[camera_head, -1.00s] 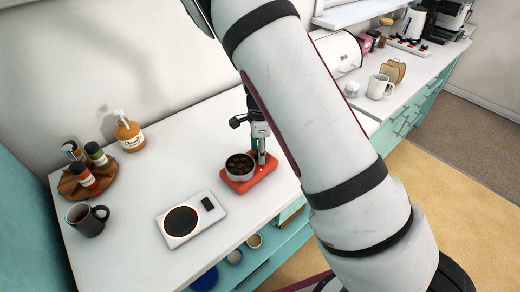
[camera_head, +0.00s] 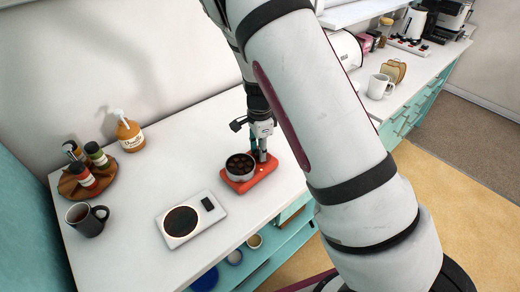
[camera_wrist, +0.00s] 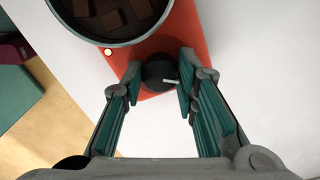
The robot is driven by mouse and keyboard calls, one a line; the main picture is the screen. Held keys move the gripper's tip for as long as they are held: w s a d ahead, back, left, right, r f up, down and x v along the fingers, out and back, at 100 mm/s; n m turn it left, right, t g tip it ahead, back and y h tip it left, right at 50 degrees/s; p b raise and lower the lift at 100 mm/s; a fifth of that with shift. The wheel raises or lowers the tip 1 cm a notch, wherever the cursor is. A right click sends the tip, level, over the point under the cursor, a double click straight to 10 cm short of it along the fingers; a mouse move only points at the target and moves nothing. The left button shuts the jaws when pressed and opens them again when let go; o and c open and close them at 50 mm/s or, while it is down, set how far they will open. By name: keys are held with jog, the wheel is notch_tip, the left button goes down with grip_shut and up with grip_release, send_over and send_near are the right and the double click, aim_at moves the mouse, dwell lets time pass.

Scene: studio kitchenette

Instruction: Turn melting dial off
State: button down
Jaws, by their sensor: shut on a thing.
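The orange-red melting unit (camera_head: 249,182) stands on the white counter, and its pot (camera_head: 240,166) holds brown chunks. The pot (camera_wrist: 110,20) shows at the top of the wrist view. The round dark melting dial (camera_wrist: 157,73) with a pale pointer line is on the base beside the pot. My gripper (camera_wrist: 160,78) has its teal-padded fingers on both sides of the dial and is shut on it. In the head view my gripper (camera_head: 259,154) points down at the right end of the unit and hides the dial. A small light (camera_wrist: 108,52) on the base glows pale.
A white scale (camera_head: 190,219) with a dark round plate lies left of the unit. A dark mug (camera_head: 86,220), a wooden spice rack (camera_head: 85,178) and a pump bottle (camera_head: 130,133) stand farther left. The counter behind the unit is clear. Its front edge runs close by.

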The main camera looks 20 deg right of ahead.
jog(key=n, duration=0.6)
jog(key=shift+n, duration=0.4)
dwell(0.3)
jog(key=c, duration=1.2)
grip_release()
jog(key=shift+c, duration=0.2)
jog(key=shift+r, duration=0.1)
notch_tip(320, 180, up, 12)
jog(key=shift+a, duration=0.1)
